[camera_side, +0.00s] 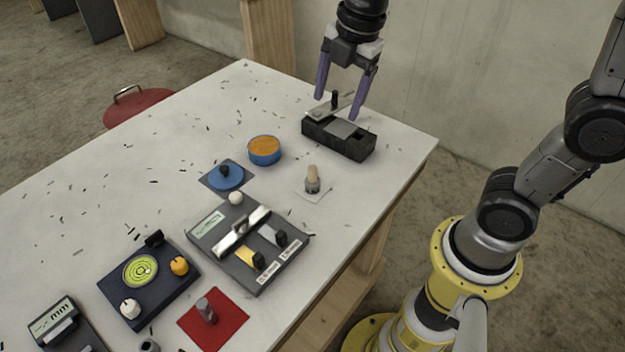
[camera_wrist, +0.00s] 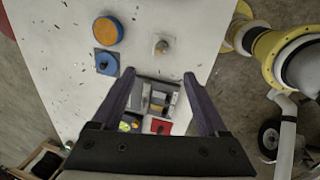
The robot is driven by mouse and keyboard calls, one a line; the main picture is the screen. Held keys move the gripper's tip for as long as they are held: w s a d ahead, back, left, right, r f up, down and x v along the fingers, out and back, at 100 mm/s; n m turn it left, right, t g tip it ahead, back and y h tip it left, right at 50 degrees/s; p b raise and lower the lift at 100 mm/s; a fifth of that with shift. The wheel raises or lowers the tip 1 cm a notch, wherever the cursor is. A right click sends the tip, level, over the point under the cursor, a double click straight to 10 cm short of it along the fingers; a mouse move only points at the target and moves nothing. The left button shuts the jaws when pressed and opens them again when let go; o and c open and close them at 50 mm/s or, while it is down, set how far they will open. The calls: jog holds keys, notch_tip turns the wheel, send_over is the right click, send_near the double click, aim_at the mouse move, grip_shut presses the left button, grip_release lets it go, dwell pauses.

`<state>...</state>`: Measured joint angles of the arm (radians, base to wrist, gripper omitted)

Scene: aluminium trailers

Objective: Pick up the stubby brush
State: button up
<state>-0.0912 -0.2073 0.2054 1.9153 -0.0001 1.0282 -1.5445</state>
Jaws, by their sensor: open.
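The stubby brush (camera_side: 312,176) looks like the short piece with a pale wooden handle and a dark lower end. It stands upright on a small white cloth (camera_side: 322,196) near the right edge of the table. In the wrist view the brush (camera_wrist: 160,47) is above the space between the fingers. My gripper (camera_side: 338,108) is open and empty, with purple fingers pointing down. In the wrist view my gripper (camera_wrist: 159,74) shows both fingers apart.
A blue tub with orange content (camera_side: 264,150) and a blue disc with a black knob (camera_side: 225,175) stand left of the brush. A grey device with levers (camera_side: 250,247), a black dial box (camera_side: 150,280) and a red mat with a grey peg (camera_side: 228,322) are nearer. Dark shavings litter the table.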

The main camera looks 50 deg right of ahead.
jog(key=n+g, duration=0.1)
jog(key=g, duration=0.1)
send_over(313, 177)
notch_tip(313, 177, down, 7)
jog(key=f, duration=0.8)
jog(key=shift+w+d+f, duration=0.2)
jog(key=shift+w+d, duration=0.05)
jog(key=shift+w, duration=0.05)
jog(key=shift+d+f, duration=0.15)
jog(key=shift+f, duration=2.65)
grip_shut()
